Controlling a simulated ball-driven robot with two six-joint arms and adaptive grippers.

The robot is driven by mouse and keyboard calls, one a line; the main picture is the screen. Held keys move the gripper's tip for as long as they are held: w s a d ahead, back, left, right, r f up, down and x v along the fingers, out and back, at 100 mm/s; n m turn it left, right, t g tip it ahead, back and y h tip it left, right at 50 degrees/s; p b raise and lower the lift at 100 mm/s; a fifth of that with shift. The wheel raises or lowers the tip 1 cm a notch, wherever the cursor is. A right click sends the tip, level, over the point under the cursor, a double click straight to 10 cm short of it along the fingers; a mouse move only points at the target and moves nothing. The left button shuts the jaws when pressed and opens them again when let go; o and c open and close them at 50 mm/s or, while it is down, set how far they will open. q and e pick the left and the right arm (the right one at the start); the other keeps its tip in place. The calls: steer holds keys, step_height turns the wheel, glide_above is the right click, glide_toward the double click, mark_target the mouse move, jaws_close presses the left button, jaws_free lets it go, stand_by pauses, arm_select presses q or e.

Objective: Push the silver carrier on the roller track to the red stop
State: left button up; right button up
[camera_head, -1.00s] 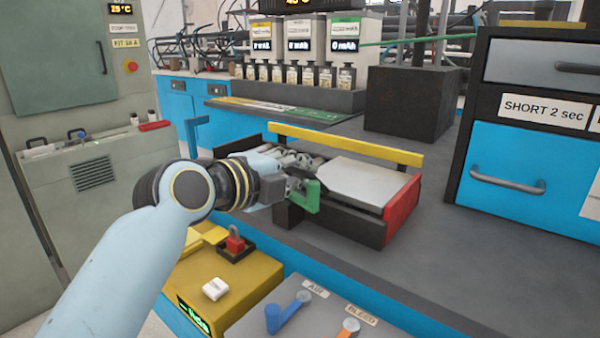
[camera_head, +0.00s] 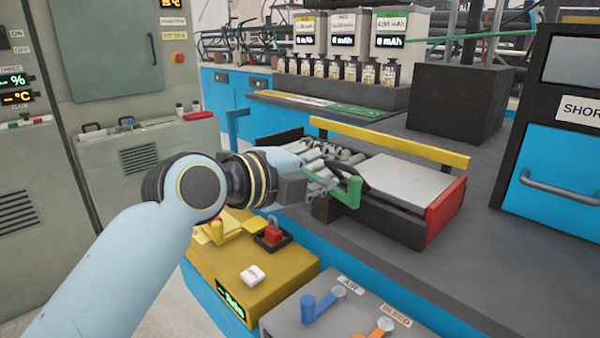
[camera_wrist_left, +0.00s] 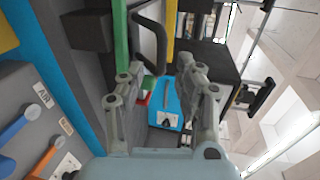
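The silver carrier (camera_head: 410,182) is a flat pale plate at the right end of the dark roller track (camera_head: 385,218). Its right end is close to the red stop (camera_head: 446,212); I cannot tell whether they touch. A green lever-like part (camera_head: 349,192) stands at the track's front, left of the carrier. My left gripper (camera_head: 326,185) is over the track left of the carrier, near the green part. In the left wrist view its two fingers (camera_wrist_left: 165,90) are spread with nothing between them. A dark loop (camera_wrist_left: 150,42) shows beyond the fingertips. My right gripper is out of view.
A yellow rail (camera_head: 390,143) runs along the track's back. A blue drawer cabinet (camera_head: 555,180) stands to the right and a dark block (camera_head: 455,103) behind. A yellow control box (camera_head: 250,275) and a grey panel with AIR and BLEED levers (camera_head: 345,325) are in front.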

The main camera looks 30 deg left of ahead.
arm_select(q)
steer(key=v, duration=0.7)
steer(key=shift+s, duration=0.35)
steer(key=shift+a, duration=0.1)
